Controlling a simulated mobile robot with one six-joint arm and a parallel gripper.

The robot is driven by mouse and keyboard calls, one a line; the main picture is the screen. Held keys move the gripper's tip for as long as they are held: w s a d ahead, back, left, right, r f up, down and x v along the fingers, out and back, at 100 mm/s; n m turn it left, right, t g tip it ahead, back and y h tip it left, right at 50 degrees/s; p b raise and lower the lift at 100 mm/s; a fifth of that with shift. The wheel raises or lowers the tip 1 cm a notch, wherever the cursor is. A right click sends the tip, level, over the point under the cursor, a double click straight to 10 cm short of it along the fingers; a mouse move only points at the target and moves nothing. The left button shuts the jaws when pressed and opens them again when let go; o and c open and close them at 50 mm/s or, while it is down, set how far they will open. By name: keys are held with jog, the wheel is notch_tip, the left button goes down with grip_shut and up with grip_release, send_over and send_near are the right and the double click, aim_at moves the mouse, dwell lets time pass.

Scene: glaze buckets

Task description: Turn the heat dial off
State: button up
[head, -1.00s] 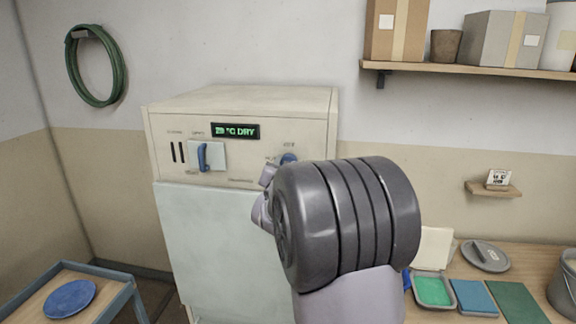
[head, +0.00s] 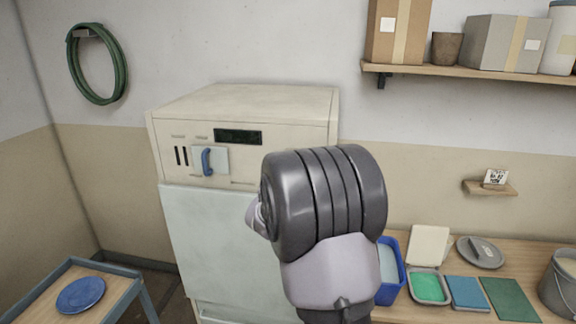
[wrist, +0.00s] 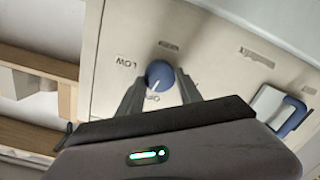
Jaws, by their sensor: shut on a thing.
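The heat dial is a round blue knob (wrist: 160,75) on the cream panel, seen in the wrist view between my two dark fingers. My gripper (wrist: 161,82) is shut on it. A pale mark on the knob points toward a small label on the gripper side that looks like OFF; LOW is printed to the left. In the head view my grey wrist hides the dial and the fingers. The cream cabinet (head: 250,102) has a dark, blank display (head: 238,137).
A blue lever handle (head: 207,162) is on the panel left of the dial. A wooden bench with a blue bin (head: 391,290), trays and a bucket (head: 560,285) stands at right. A small table with a blue plate (head: 80,295) is at lower left.

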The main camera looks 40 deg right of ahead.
jog(key=shift+n+p, duration=0.7)
jog(key=shift+n, duration=0.6)
jog(key=o, duration=1.4)
jog(key=v, duration=1.7)
jog(key=shift+w+a+p, duration=0.1)
jog(key=shift+a+p, duration=0.25)
